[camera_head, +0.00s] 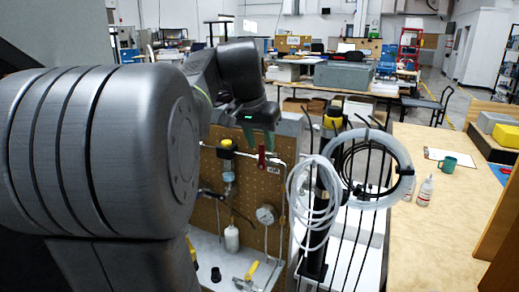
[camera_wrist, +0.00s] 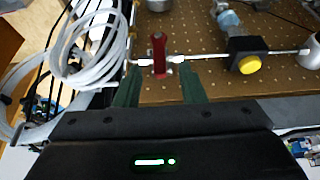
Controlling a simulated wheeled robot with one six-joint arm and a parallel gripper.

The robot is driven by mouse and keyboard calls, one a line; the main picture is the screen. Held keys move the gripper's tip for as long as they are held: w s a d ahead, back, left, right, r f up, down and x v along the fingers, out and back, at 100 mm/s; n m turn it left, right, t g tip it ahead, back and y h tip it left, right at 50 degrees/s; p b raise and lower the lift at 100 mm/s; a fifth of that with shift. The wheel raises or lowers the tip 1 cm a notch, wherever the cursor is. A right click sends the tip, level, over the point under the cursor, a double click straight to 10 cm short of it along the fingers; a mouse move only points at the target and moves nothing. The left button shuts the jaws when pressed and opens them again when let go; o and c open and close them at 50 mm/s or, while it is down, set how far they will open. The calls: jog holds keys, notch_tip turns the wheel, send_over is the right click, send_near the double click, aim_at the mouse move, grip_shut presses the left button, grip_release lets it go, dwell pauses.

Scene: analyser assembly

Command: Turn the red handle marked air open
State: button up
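The red handle (camera_head: 261,157) is on a valve in a thin metal pipe on the pegboard panel (camera_head: 262,186). It points across the pipe. A small white label (camera_head: 273,170) sits beside it, too small to read. In the wrist view the red handle (camera_wrist: 158,55) lies ahead of my fingers, between their lines. In the head view my gripper (camera_head: 260,143) hangs in front of the top of the board, close to the handle. Contact cannot be told.
A black block with a yellow knob (camera_wrist: 249,64) is on the same pipe. Coiled clear tubing (camera_head: 312,190) hangs just right of the board. A gauge (camera_head: 266,214) and a white bottle (camera_head: 232,238) are lower. A wooden table (camera_head: 450,190) stands at right.

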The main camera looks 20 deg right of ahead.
aim_at(261, 145)
jog(key=shift+x, duration=1.5)
jog(key=shift+c, duration=0.3)
grip_shut()
